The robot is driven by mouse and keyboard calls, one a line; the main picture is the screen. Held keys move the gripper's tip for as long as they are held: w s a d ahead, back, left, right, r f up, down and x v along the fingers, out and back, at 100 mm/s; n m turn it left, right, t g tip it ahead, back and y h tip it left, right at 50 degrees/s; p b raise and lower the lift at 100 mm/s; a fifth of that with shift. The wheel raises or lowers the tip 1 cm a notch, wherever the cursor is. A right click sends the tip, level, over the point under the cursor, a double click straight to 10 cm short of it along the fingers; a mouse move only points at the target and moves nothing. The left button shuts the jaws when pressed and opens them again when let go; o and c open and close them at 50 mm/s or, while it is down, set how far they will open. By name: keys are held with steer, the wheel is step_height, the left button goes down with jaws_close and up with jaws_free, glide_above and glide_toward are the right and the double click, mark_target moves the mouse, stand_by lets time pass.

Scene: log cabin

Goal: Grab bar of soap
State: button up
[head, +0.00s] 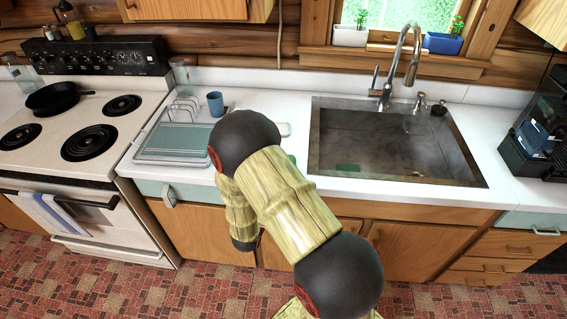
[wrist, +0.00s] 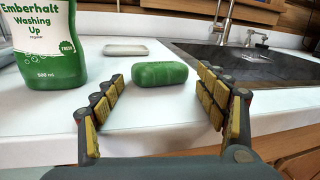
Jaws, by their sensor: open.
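The green bar of soap (wrist: 160,74) lies on the white countertop in the wrist view, a rounded block with faint markings on its top. My gripper (wrist: 160,88) is open, with one finger on each side of the view. The soap sits between and slightly beyond the fingertips, with gaps on both sides; nothing is held.
A green washing-up bottle (wrist: 40,40) stands close to the left finger. A pale soap dish (wrist: 126,50) lies behind the soap. The sink (wrist: 235,66) with its faucet (head: 400,65) is at the right. A drying rack (head: 180,137) and blue cup (head: 215,103) are at the left.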

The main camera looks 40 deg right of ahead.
steer(key=x, duration=0.3)
steer(key=shift+w+d+b, duration=0.1)
steer(key=shift+d+b, duration=0.2)
steer(key=shift+c, duration=1)
steer(key=c, duration=0.8)
steer(key=shift+o, duration=0.2)
